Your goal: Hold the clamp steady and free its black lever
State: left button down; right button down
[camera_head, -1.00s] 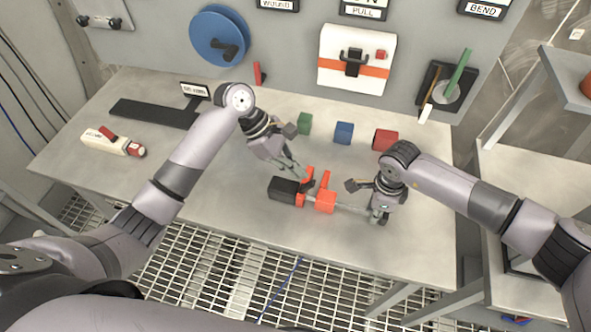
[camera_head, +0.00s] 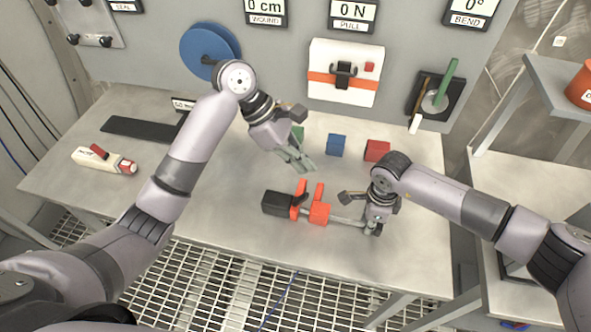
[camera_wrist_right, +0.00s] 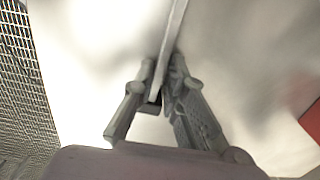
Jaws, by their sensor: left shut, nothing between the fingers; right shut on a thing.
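The clamp lies near the front edge of the bench, with a black handle (camera_head: 277,203), orange jaws (camera_head: 319,213) and a grey bar (camera_head: 347,221). Its small black lever (camera_head: 300,199) sits between the upright orange parts. My left gripper (camera_head: 306,167) is shut and empty, with its tips behind and above the clamp, apart from it. My right gripper (camera_head: 371,228) is shut on the bar near its right end. The right wrist view shows the bar (camera_wrist_right: 171,40) running between the right fingertips (camera_wrist_right: 157,92).
Green (camera_head: 298,132), blue (camera_head: 336,145) and red (camera_head: 377,150) blocks stand behind the clamp. A white and red tool (camera_head: 103,160) and a black strip (camera_head: 140,130) lie on the left. A panel with a blue reel (camera_head: 208,52) and a white box (camera_head: 345,72) rises behind. A shelf stands right.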

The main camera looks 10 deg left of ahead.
dwell(0.4)
jog(key=c, duration=1.5)
grip_release()
jog(key=shift+c, duration=0.2)
